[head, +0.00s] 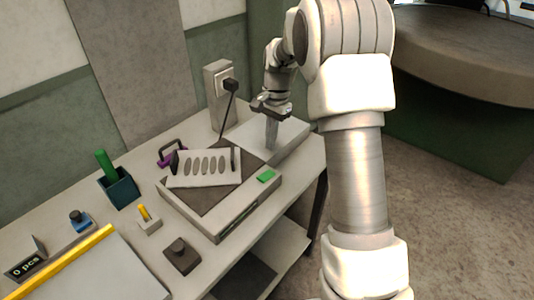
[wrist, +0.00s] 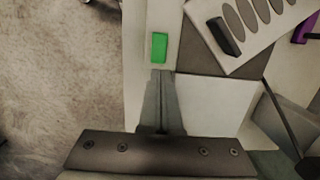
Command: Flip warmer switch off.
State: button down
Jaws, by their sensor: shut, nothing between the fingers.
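The warmer (head: 222,215) is a low grey box on the table, with a dark top area. A bright green rectangular switch (head: 265,176) sits on its light edge strip, near the right corner. The switch also shows in the wrist view (wrist: 159,47), just beyond my fingertips. My gripper (head: 270,149) points down with its fingers together and empty, above the pale flat surface behind the switch. In the wrist view my gripper (wrist: 161,74) ends close to the switch's near edge; contact is not visible. Whether the switch is tilted cannot be told.
A slotted white plate (head: 205,168) with dark handles lies on the warmer. A socket post (head: 218,95) with a black plug and cord stands behind. A green-handled tool in a dark holder (head: 119,188), a yellow-tipped block (head: 148,219) and a dark knobbed block (head: 181,256) stand left.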

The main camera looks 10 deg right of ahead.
aim_at(264, 178)
jog(key=r, duration=0.3)
jog(key=d+r, duration=0.1)
jog(key=r, duration=0.1)
jog(key=shift+w, duration=0.3)
jog(key=shift+s+a+r+p, duration=0.1)
jog(key=shift+r+p, duration=0.05)
jog(key=shift+p, duration=0.55)
jog(key=p, duration=0.2)
jog(key=s+p, duration=0.1)
jog(key=p, duration=0.1)
jog(key=shift+a+y, duration=0.3)
jog(key=shift+y, duration=0.1)
jog(key=f, duration=0.4)
jog(key=s+a+f+p, duration=0.1)
jog(key=f, duration=0.4)
jog(key=a+f, duration=0.1)
jog(key=f, duration=0.3)
jog(key=shift+s+a+f, duration=0.15)
jog(key=shift+s+f, duration=0.2)
jog(key=shift+s, duration=0.05)
